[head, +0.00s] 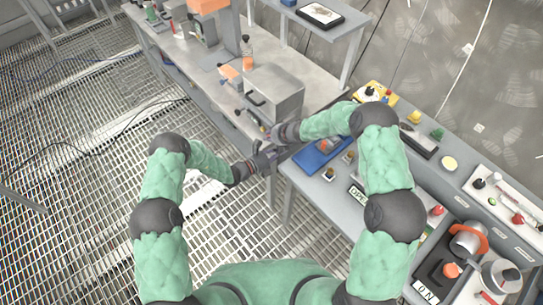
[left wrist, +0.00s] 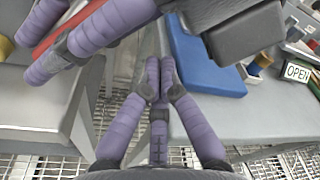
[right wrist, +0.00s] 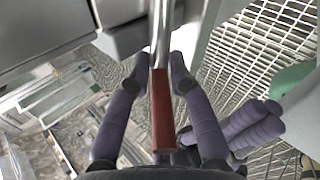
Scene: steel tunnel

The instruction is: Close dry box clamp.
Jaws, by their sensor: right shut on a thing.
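The dry box appears to be the grey metal box (head: 275,92) on the bench in the head view. My right gripper (head: 270,133) is beside its near end, low at the bench edge. In the right wrist view, my right gripper (right wrist: 156,75) has its fingers on both sides of a red-handled metal lever (right wrist: 162,115), apparently the clamp, and is shut on it. The red handle also shows in the left wrist view (left wrist: 68,30). My left gripper (head: 258,162) is just below the right one. Its fingers (left wrist: 161,68) are together and empty. The clamp's latch end is hidden.
A blue tray (head: 318,155) lies on the right-hand bench, close to my right forearm. An orange-and-white item (head: 229,72) lies near the box.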

